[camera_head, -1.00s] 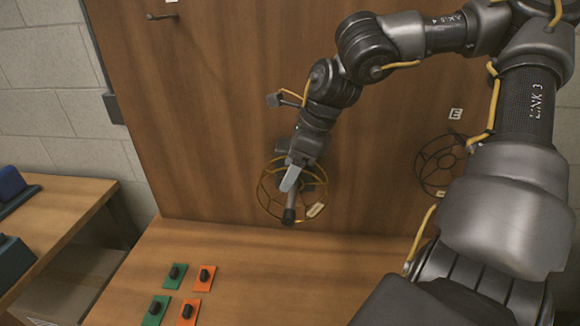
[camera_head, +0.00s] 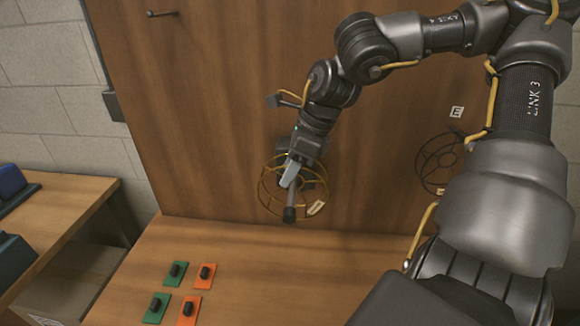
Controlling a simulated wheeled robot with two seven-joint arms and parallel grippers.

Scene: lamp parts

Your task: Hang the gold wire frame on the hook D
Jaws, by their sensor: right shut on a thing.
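The gold wire frame (camera_head: 264,203) is a round cage with a small pale tag, in front of the lower part of the wooden back panel. My right gripper (camera_head: 290,190) is shut on it and partly covers it. I cannot tell whether the frame touches the panel or a hook behind it. No label D can be read. A bare dark hook (camera_head: 162,14) sticks out of the panel at the top left. My left gripper is not in view.
A black wire frame (camera_head: 432,165) hangs on the panel below the label E (camera_head: 457,112), partly behind my right arm. Several green and orange plates with black knobs (camera_head: 205,272) lie on the wooden table (camera_head: 300,280). A side table (camera_head: 75,195) stands at the left.

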